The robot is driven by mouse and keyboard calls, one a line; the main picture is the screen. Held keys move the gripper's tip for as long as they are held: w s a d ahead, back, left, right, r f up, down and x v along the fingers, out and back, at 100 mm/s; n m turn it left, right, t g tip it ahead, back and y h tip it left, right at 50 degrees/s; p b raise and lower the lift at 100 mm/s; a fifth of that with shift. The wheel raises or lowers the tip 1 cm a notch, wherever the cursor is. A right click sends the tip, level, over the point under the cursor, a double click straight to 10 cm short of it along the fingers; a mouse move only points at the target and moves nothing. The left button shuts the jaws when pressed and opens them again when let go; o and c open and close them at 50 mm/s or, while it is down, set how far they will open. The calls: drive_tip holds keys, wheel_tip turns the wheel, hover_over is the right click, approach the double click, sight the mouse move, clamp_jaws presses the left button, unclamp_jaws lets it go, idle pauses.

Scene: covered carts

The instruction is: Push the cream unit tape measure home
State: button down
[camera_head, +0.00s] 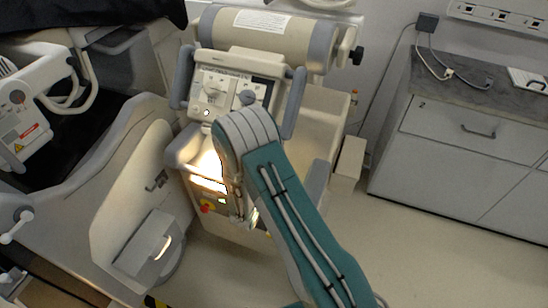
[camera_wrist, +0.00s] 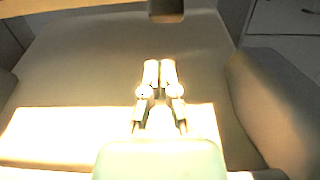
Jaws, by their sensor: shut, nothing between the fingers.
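The cream unit (camera_head: 318,118) stands in the middle of the head view, with a control panel, grey handles and a thick horizontal cylinder on top. I cannot pick out its tape measure for certain in either view. My gripper (camera_wrist: 159,68) is shut and empty in the wrist view, its two fingers side by side over a brightly lit cream surface (camera_wrist: 70,70). In the head view my teal arm reaches to the front of the unit and largely hides the gripper. A dark part (camera_wrist: 166,8) shows at the top edge of the wrist view, beyond the fingertips.
A grey padded bar (camera_wrist: 280,105) stands close at the right of the wrist view. A cream cart (camera_head: 135,190) stands to the left of the unit. A cabinet with drawers (camera_head: 470,130) stands at the right. Open floor (camera_head: 430,250) lies at lower right.

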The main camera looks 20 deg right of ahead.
drive_tip(key=r+v, duration=0.1)
drive_tip(key=v, duration=0.9)
drive_tip(key=s+d+r+m+g+h, duration=0.1)
drive_tip(key=s+d+r+m+g, duration=0.4)
drive_tip(key=d+r+m+g, duration=0.25)
drive_tip(key=s+d+r+m+g+h, duration=0.1)
drive_tip(key=s+d+r+m+g, duration=0.5)
drive_tip(key=r+m, duration=0.25)
drive_tip(key=s+a+r+m+t+y, duration=0.4)
drive_tip(key=s+a+r+m+y, duration=0.2)
drive_tip(key=s+r+m+y, duration=0.5)
drive_tip(key=shift+s+a+r+m+y, duration=0.25)
drive_tip(key=shift+a+r+m+y, duration=0.15)
drive_tip(key=shift+m+y, duration=0.55)
idle(1.3)
